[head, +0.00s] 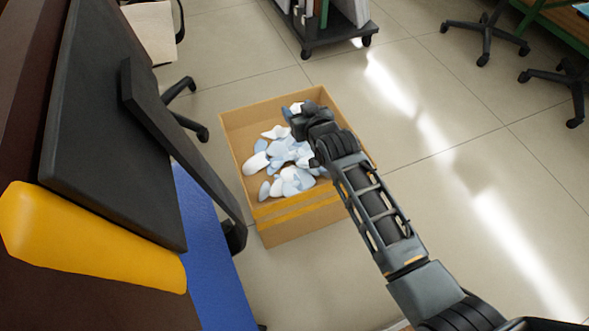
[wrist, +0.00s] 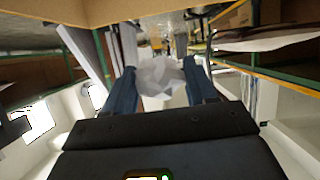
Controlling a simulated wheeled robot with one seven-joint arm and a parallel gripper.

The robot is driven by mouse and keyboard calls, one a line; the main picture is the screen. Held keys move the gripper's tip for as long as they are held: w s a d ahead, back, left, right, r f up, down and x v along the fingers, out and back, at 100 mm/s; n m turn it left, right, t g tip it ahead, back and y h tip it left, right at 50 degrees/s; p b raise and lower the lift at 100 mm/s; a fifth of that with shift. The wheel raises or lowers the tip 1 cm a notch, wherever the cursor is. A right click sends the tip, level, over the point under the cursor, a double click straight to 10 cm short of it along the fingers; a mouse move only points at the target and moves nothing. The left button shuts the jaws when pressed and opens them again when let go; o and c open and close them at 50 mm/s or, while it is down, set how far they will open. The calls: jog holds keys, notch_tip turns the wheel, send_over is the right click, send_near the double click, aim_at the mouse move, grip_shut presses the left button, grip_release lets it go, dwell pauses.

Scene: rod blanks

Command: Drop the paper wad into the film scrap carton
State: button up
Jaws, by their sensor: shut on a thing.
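The film scrap carton (head: 294,223) is an open brown cardboard box with a yellow band, standing on the floor in the middle of the head view. Pale blue and white film scraps (head: 284,160) lie inside it. My gripper (head: 296,112) is over the far part of the carton's opening in the head view; its height above the scraps is hard to judge. In the wrist view my gripper (wrist: 163,85) is shut on the crumpled white paper wad (wrist: 160,78), held between the two fingers.
A black monitor (head: 110,120), a yellow object (head: 85,240) and a blue surface (head: 210,250) are at the left. A dark wheeled cart (head: 335,32) stands beyond the carton. Chair bases (head: 486,35) are at the upper right. The tiled floor right of the carton is clear.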

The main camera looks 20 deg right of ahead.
notch_tip(320, 180, down, 4)
jog(key=b, duration=0.3)
jog(key=shift+f, duration=0.1)
jog(key=o, duration=1.1)
jog(key=shift+s, duration=0.1)
jog(key=p+v, duration=0.3)
jog(key=v, duration=0.4)
jog(key=shift+s, duration=0.3)
